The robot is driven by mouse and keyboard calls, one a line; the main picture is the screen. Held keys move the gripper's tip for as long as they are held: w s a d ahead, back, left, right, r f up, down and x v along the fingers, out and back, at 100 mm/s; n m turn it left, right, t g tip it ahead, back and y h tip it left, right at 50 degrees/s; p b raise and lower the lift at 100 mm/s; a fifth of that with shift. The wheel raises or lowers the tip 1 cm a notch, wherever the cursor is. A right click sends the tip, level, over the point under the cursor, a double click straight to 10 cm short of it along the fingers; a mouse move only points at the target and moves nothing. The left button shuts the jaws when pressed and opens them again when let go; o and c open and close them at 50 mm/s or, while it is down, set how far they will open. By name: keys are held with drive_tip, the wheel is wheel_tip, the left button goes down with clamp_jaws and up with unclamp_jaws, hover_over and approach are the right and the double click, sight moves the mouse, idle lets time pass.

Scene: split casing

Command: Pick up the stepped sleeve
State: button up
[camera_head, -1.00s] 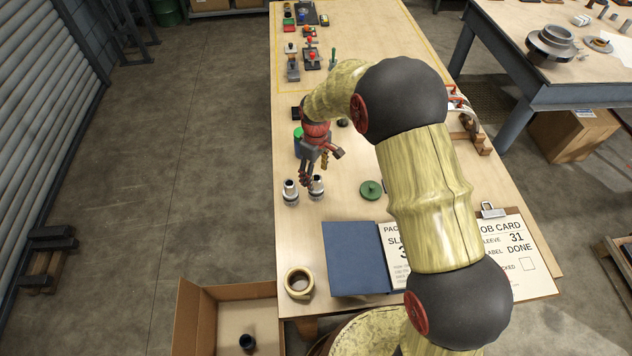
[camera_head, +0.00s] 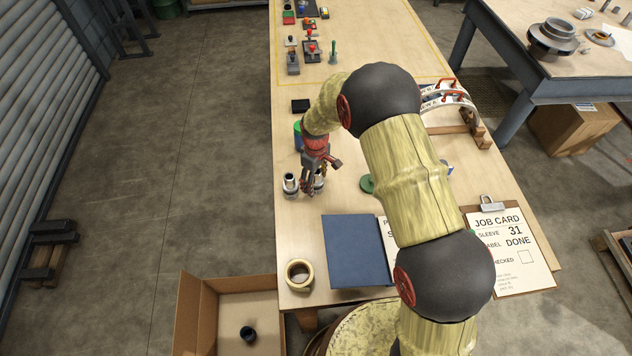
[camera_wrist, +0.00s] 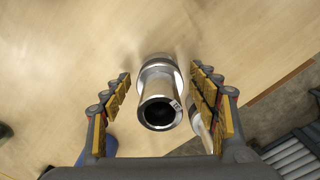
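Two silver stepped sleeves stand upright close together on the long table. The left one (camera_head: 290,184) shows clear of my gripper in the head view. The right one (camera_head: 319,184) is partly hidden by my gripper (camera_head: 312,180). In the wrist view one stepped sleeve (camera_wrist: 160,78) stands between my open fingers, with a gap on both sides. Its dark bore faces the camera and a small white label with unclear marks sits near its rim. Part of the other sleeve (camera_wrist: 197,122) shows beside the right finger.
A green and blue container (camera_head: 298,136) stands just behind my gripper. A green disc (camera_head: 367,184) lies to the right. An open carton (camera_head: 200,330) stands below the table's left edge.

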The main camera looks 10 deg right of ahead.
drive_tip(key=shift+c, duration=1.2)
clamp_jaws()
drive_tip(key=shift+w+r, duration=0.1)
